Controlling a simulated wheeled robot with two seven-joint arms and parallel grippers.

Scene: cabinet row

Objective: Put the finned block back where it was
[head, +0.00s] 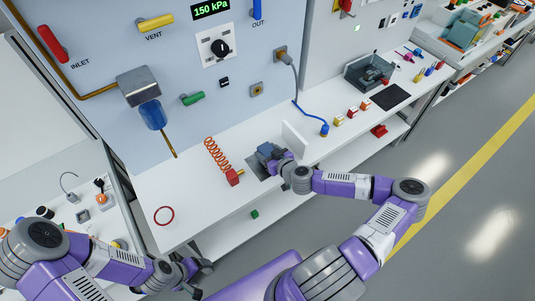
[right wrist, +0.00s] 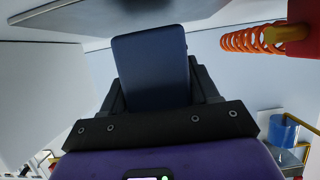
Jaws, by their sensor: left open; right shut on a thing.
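The finned block (right wrist: 152,65) is a dark blue slab between the fingers of my right gripper in the right wrist view. In the head view the block (head: 265,150) shows as a small blue-grey piece at the bench's front half, partly hidden by the gripper. My right gripper (head: 272,154) is shut on it, close over a dark grey patch (head: 256,168) on the white bench top (head: 200,195). I cannot tell whether the block touches the patch. The fins are not clear. My left gripper (head: 198,276) is open and empty, low in front of the bench's left end.
A red block with an orange coil (head: 232,176) stands just left of my right gripper. A white upright plate (head: 294,140) stands right of it. A red ring (head: 164,216) lies at the left. A blue-ended cable (head: 324,129) and small coloured blocks (head: 352,112) are further right.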

